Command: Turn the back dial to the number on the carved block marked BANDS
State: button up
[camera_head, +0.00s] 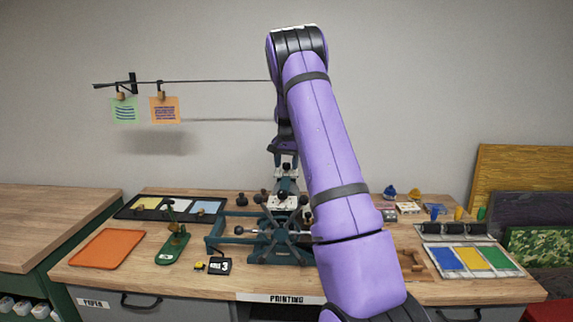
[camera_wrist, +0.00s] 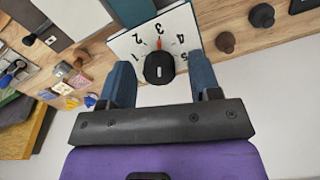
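In the wrist view, the dial's black knob (camera_wrist: 159,67) sits on a white plate (camera_wrist: 124,42) with black numbers in an arc. An orange mark above the knob points up toward the middle number, which looks like 3. My gripper (camera_wrist: 162,80) is open. Its two blue fingers stand on either side of the knob, with a visible gap on each side. In the head view, my gripper (camera_head: 286,182) is over the back of the press, partly behind my arm. Small carved blocks (camera_head: 408,208) lie at the back right; I cannot read BANDS on any.
The green press (camera_head: 270,248) with spoked handles stands mid-bench. Left of it are an orange tray (camera_head: 107,249), a green-based tool (camera_head: 174,245) and a black piece showing 3 (camera_head: 219,266). Colour trays (camera_head: 453,277) lie right. Cards (camera_head: 165,110) hang from a wall line.

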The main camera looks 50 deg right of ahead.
aim_at(286, 164)
notch_tip(286, 164, up, 11)
dwell(0.7)
jog(key=shift+f, duration=0.1)
dwell(0.4)
